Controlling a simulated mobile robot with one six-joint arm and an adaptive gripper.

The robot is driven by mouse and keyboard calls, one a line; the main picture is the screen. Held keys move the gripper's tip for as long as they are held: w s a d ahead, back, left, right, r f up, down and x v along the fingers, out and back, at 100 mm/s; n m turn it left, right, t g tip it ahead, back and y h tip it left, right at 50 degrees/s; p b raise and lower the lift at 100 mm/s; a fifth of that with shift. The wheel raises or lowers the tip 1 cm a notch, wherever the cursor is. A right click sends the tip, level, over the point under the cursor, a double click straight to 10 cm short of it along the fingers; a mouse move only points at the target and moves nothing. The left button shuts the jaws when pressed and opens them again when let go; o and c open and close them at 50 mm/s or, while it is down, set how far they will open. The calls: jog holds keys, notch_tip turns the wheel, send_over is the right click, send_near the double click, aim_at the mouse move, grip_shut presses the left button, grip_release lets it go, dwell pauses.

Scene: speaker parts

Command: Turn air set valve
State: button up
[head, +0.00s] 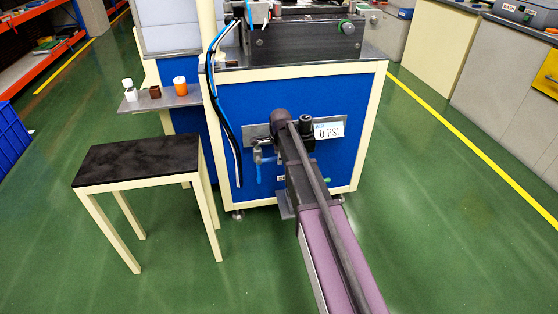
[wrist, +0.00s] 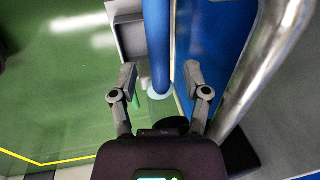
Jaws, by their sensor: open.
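The air set (head: 258,157) shows in the head view on the front of the blue machine, as small grey fittings with a blue tube below. A white label (head: 328,130) reading "AIR 0 PSI" is to its right. My arm covers part of this area, and I cannot make out the valve's handle for certain. In the wrist view my gripper (wrist: 160,86) is open. A blue tube (wrist: 160,40) with a pale collar runs down between the fingers, apparently beyond them. I see no finger clearly touching it.
The blue machine (head: 240,110) has a cream frame and black hoses at its left. A black-topped stool (head: 135,160) and a shelf (head: 160,101) with small parts stand left. A silver pipe (wrist: 270,65) passes close right of my gripper. Green floor is clear at right.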

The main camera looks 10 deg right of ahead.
jog(key=shift+f, duration=0.25)
jog(key=shift+c, duration=0.2)
grip_shut()
jog(key=shift+d, duration=0.2)
